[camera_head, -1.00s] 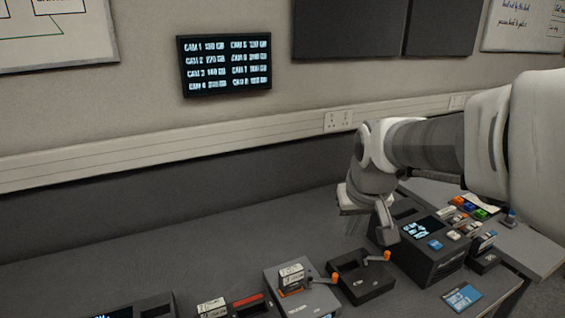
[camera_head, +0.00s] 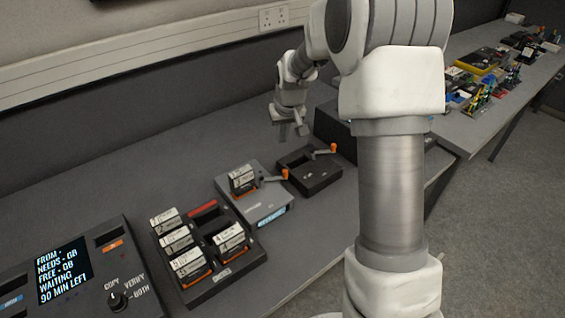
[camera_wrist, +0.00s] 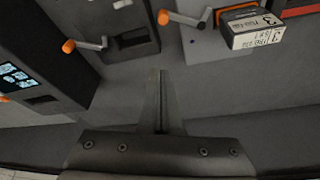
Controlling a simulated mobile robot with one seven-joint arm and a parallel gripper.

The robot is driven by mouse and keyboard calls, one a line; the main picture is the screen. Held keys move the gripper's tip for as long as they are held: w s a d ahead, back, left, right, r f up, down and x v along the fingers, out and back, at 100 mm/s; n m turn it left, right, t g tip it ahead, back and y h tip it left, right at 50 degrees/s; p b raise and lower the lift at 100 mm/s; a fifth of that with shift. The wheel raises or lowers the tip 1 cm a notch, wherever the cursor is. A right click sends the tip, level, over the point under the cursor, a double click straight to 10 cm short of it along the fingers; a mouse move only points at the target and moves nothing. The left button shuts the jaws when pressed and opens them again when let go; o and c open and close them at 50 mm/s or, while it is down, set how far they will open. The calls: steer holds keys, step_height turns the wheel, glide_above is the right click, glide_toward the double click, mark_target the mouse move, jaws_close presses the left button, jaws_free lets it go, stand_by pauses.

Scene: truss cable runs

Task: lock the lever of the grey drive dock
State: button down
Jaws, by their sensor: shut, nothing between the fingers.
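The grey drive dock (camera_head: 248,207) sits on the bench with a white-labelled drive (camera_head: 242,180) standing in its slot. Its lever, with an orange knob (camera_head: 285,174), sticks out to the right, towards the black dock. In the wrist view the grey dock (camera_wrist: 203,48) is at the top, its lever knob (camera_wrist: 163,17) points left, and the drive (camera_wrist: 252,30) is at upper right. My gripper (camera_head: 290,133) hangs over the bench behind the docks, apart from the lever. Its fingers (camera_wrist: 157,80) are together and empty.
A black dock (camera_head: 318,180) with its own orange-knobbed lever (camera_head: 333,148) stands right beside the grey one. A rack (camera_head: 225,272) of several drives and a screen console (camera_head: 95,262) stand at left. The bench behind the docks is clear.

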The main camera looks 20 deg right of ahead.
stand_by(0.3)
steer(key=x, duration=1)
steer(key=shift+f+b, duration=0.3)
steer(key=s, duration=0.3)
steer(key=shift+r, duration=0.3)
steer(key=shift+s, duration=0.5)
